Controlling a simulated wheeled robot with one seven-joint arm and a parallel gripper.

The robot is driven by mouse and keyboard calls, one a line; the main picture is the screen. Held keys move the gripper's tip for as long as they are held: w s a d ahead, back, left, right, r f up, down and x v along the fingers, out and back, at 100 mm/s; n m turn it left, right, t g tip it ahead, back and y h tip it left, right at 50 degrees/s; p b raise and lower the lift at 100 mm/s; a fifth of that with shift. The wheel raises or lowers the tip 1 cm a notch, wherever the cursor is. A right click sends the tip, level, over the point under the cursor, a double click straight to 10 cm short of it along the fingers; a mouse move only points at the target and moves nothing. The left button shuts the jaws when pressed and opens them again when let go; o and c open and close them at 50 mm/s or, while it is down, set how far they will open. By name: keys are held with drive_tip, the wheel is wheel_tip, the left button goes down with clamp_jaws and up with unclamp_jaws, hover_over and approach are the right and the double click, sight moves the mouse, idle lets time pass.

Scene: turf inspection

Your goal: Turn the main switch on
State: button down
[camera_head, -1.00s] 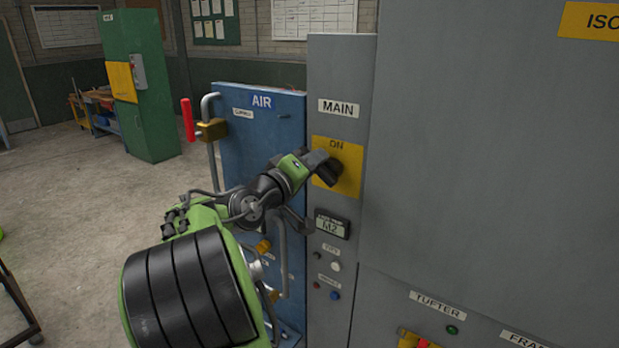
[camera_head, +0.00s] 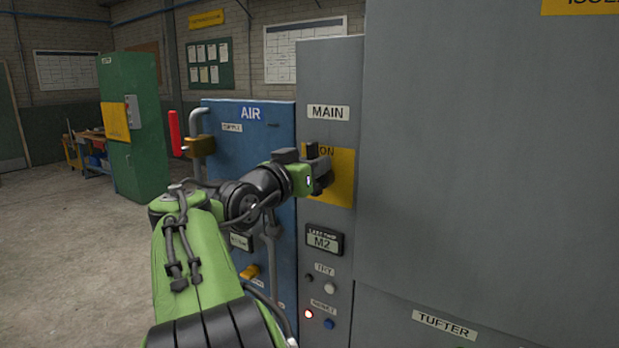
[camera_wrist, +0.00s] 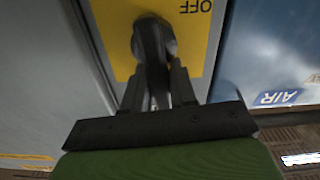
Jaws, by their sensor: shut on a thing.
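The main switch is a dark rotary handle on a yellow plate (camera_head: 342,185), under the MAIN label (camera_head: 328,112) on a narrow grey panel. My gripper (camera_head: 322,168) is at the plate and covers most of the handle in the head view. In the wrist view the dark handle (camera_wrist: 153,40) stands out from the yellow plate (camera_wrist: 112,15), and my gripper (camera_wrist: 157,78) is shut on it with one finger on each side. OFF shows upside down on the plate there. ON shows at the plate's top in the head view, partly covered.
A large grey cabinet (camera_head: 460,180) fills the right.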

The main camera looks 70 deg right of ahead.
drive_tip(key=shift+s+f+m+b, duration=0.15)
drive_tip(key=shift+f+m+b, duration=0.25)
drive_tip(key=shift+f+m, duration=0.25)
drive_tip(key=shift+r, duration=0.1)
drive_tip(key=c, duration=1)
unclamp_jaws()
drive_tip(key=shift+r, duration=0.1)
drive_tip(key=w+a+b, duration=0.2)
drive_tip(key=a+b, duration=0.8)
drive_tip(key=a, duration=0.5)
drive_tip(key=shift+w+a, duration=0.2)
drive_tip(key=shift+a, duration=0.05)
